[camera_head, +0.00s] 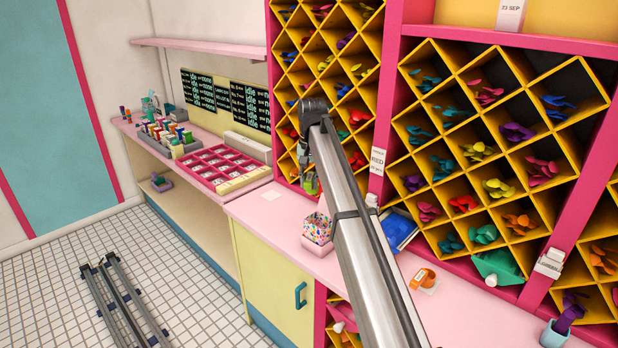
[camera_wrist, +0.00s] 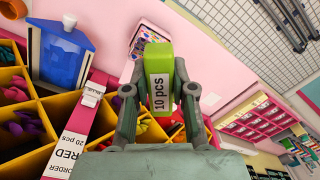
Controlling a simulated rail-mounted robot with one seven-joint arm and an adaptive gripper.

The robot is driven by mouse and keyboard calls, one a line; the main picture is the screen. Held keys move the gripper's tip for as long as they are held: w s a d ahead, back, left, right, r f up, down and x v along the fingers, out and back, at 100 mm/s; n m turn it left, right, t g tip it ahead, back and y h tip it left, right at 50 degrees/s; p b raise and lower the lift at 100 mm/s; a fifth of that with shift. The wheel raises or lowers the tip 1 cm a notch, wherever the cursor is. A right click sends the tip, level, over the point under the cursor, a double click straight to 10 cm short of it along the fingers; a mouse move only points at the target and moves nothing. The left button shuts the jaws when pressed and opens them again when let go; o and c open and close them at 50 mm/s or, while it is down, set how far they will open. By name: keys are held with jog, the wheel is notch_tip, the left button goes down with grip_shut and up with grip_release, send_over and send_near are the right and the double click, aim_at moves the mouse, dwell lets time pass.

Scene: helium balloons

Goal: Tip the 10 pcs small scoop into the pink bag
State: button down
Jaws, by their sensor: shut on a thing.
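The small scoop (camera_wrist: 159,72) is bright green with a "10 pcs" label. My gripper (camera_wrist: 160,100) is shut on it, with one finger on each side, in the wrist view. In the head view, my gripper (camera_head: 307,160) and the green scoop (camera_head: 311,184) are partly hidden by my arm, above the counter. The scoop's contents cannot be seen.
Yellow diamond cubbies (camera_head: 468,150) of coloured balloons rise behind the pink counter (camera_head: 470,318). A pink divided tray (camera_head: 215,165) is at left.

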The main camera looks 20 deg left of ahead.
jog(key=w+d+f+g+y+b, duration=0.2)
jog(key=d+f+y+b, duration=0.1)
jog(key=d+y+b, duration=0.3)
jog(key=shift+d+y, duration=0.85)
jog(key=shift+y, duration=0.35)
dwell(1.7)
